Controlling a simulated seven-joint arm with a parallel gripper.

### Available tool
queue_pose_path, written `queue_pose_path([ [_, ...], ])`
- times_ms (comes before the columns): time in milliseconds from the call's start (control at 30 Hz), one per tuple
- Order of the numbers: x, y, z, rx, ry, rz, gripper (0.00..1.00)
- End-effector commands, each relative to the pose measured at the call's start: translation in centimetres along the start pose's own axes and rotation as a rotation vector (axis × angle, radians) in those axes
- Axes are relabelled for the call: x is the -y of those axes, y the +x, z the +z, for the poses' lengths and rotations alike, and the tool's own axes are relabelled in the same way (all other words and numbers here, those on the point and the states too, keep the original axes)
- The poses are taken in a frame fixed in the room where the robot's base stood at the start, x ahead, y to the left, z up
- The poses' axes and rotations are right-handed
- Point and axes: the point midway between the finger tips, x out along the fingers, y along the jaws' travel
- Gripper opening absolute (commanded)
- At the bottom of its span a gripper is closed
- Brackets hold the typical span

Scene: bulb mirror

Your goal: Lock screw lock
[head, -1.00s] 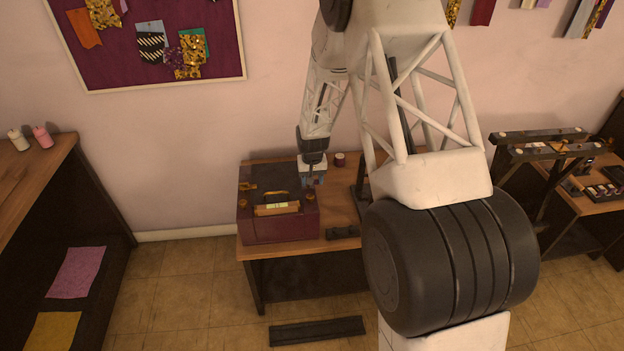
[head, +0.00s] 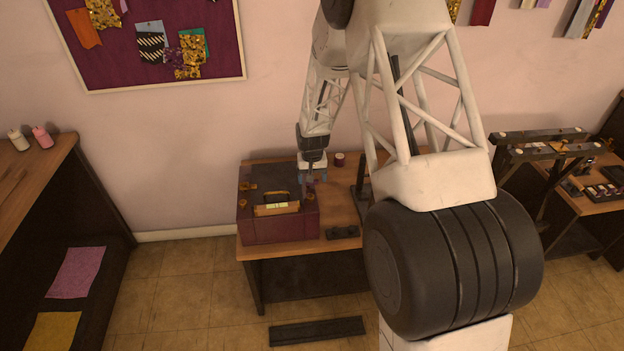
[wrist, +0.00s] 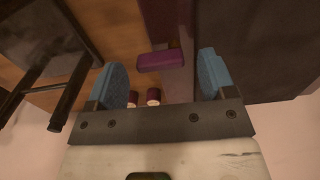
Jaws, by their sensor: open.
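A maroon case (head: 275,228) stands on the left part of the wooden table in the head view, with small gold fittings and a wooden piece (head: 277,209) on its top. Which fitting is the screw lock is too small to tell. My gripper (head: 312,178) is at the case's back right corner. In the wrist view its blue fingers (wrist: 164,82) are wide apart and empty. A purple block (wrist: 160,61) with a bit of gold behind it shows ahead, between the fingers in the picture. Whether it is between them in depth I cannot tell.
Two small maroon cylinders (wrist: 153,96) show in the wrist view; one maroon pot (head: 339,159) shows at the table's back in the head view. A dark stand (head: 362,190) rises to the right. A dark block (head: 342,232) lies near the front edge.

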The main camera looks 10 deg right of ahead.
Motion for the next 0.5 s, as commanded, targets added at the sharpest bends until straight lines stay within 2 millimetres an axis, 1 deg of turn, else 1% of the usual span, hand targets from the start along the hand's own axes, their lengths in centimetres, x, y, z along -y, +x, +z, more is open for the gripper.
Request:
queue_pose_path([
  [500, 0.0, -5.7, 0.0, -0.001, 0.0, 0.0, 0.77],
])
